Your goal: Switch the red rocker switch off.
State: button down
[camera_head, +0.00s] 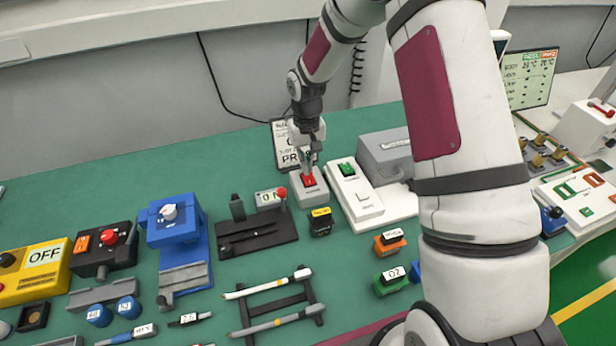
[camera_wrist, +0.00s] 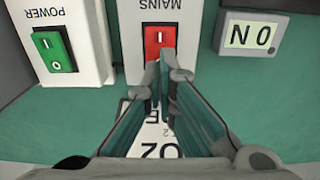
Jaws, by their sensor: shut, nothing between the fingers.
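The red rocker switch (camera_head: 309,180) sits on a small light-grey block labelled MAINS, at the back middle of the bench. In the wrist view the red rocker (camera_wrist: 158,38) shows its "I" mark; its lower part is hidden behind my fingertips. My gripper (camera_head: 308,164) is shut and empty, pointing down at the switch. In the wrist view its fingertips (camera_wrist: 168,62) overlap the rocker's lower edge; I cannot tell whether they touch. A small display (camera_head: 269,197) left of the block reads ON; it appears upside down in the wrist view (camera_wrist: 250,35).
A white POWER box with a green rocker (camera_head: 347,169) stands close on the block's right. A yellow-topped black block (camera_head: 321,221) stands in front. A sign (camera_head: 285,135) stands behind.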

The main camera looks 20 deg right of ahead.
jog(key=shift+f, duration=0.9)
dwell(0.4)
jog(key=shift+r+p, duration=0.45)
jog(key=shift+r, duration=3.05)
